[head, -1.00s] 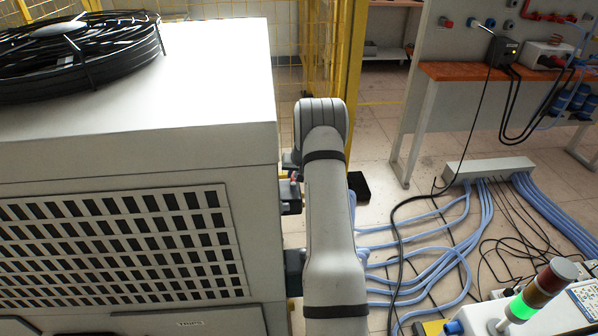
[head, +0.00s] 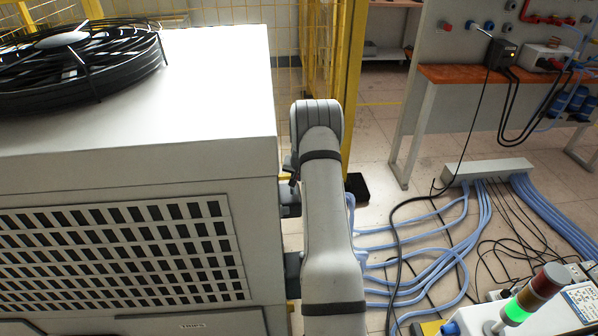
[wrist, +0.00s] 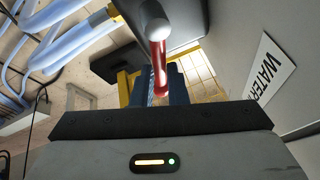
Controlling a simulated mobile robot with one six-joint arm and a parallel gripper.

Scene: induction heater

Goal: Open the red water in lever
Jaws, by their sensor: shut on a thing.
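The red lever (wrist: 160,66) shows in the wrist view as a slim red bar with a pale rounded end at a grey fitting. My gripper (wrist: 163,80) has its dark blue fingers close around the lever, shut on it. A white label reading "WATER" (wrist: 266,68) is on the grey panel to the right; the rest of its text is cut off. In the head view my arm hides the lever and most of the gripper, beside the right side of the grey cabinet (head: 140,165).
Blue hoses (head: 430,240) and black cables cross the floor to the right. A signal tower lit green (head: 517,308) stands at lower right. Yellow fencing (head: 350,80) is behind my arm.

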